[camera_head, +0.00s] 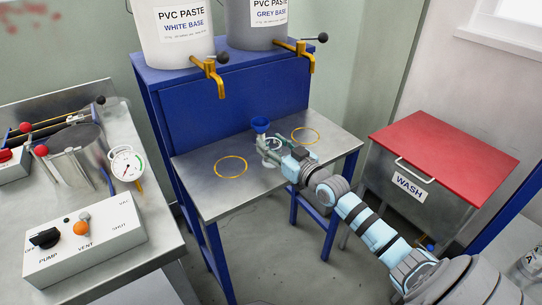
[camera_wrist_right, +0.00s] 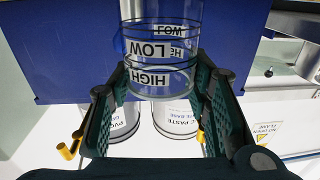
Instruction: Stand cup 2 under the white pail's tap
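A clear cup (camera_wrist_right: 160,80) with LOW and HIGH marks stands between the fingers of my right gripper (camera_wrist_right: 158,85) in the wrist view. The fingers meet its sides. In the head view my right gripper (camera_head: 270,147) is over the steel shelf (camera_head: 205,190), between two yellow rings. I cannot read a number on the cup or tell whether it touches the shelf. The white pail (camera_head: 178,40) stands above on the left, and its brass tap (camera_head: 209,75) hangs over the left ring (camera_head: 230,167). My left gripper is out of view.
A grey pail (camera_head: 258,22) with its own tap (camera_head: 300,52) is beside the white one, above the right ring (camera_head: 305,136). A small blue funnel-like piece (camera_head: 260,123) is beside my gripper. A red-lidded wash bin (camera_head: 445,150) stands right, a pump bench (camera_head: 85,240) left.

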